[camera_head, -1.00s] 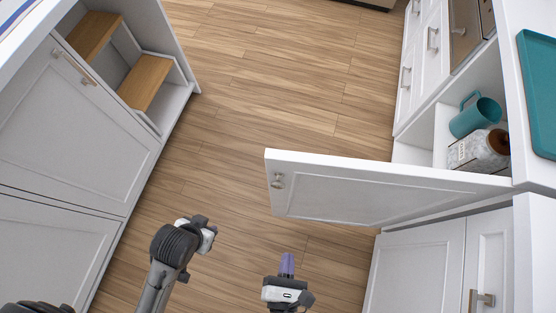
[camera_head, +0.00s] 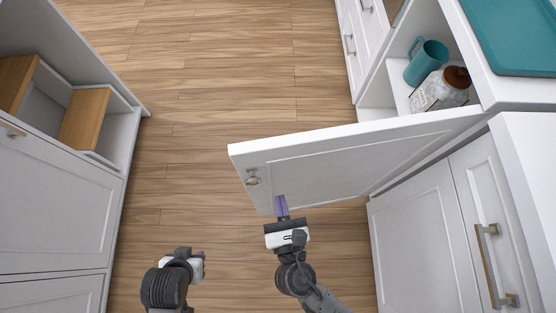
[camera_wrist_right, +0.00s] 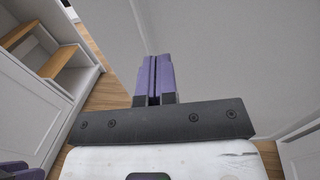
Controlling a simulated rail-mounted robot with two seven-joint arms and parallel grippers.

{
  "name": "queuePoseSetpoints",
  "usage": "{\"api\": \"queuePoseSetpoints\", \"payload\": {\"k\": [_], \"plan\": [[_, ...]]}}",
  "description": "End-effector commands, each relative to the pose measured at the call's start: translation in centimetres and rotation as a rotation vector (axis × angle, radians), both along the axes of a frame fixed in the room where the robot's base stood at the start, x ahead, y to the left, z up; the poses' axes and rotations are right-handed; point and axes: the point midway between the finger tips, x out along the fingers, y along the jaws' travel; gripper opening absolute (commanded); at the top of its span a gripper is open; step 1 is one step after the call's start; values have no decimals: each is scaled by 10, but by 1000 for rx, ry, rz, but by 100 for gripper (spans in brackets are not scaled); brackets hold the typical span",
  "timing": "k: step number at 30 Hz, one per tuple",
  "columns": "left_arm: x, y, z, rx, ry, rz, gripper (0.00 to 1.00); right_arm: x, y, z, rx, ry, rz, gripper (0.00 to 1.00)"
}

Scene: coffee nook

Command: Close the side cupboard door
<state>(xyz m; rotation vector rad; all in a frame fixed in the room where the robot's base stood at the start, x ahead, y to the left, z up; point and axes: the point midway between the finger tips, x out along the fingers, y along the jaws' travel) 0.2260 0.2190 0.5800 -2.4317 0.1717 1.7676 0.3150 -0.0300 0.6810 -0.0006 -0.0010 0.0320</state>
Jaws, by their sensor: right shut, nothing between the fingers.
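The side cupboard door (camera_head: 340,160) is white and panelled. It stands wide open, sticking out to the left from the cupboard at right, with a metal knob (camera_head: 252,177) near its free end. My right gripper (camera_head: 281,206) is shut and empty, with its purple fingertips at the lower edge of the door's near face. In the right wrist view its fingers (camera_wrist_right: 154,80) are together in front of the pale door (camera_wrist_right: 230,60); I cannot tell whether they touch it. My left gripper (camera_head: 190,258) is lower left, over the floor; its fingers are not clear.
A teal tray (camera_head: 515,35) lies on the counter above. White cabinets (camera_head: 55,200) stand at left. The wooden floor (camera_head: 200,110) between is clear.

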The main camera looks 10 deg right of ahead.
Motion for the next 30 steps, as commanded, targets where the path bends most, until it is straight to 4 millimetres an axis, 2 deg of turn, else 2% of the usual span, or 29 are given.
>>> {"api": "queuePoseSetpoints", "payload": {"k": [3, 9, 25, 30], "plan": [[0, 1, -7, 2, 0, -1, 36, 16, 1, -1, 2, -2, 0, 0], [0, 1, -12, 2, 0, -2, 36, 31, 1, -1, 1, 0, 1, 0], [0, -3, -12, -12, 1, 8, 36, 36, 1, 0, 0, 1, -3, 0], [0, -3, -6, -11, 1, 7, 36, 51, -5, 2, 2, 1, -58, 0]]}}
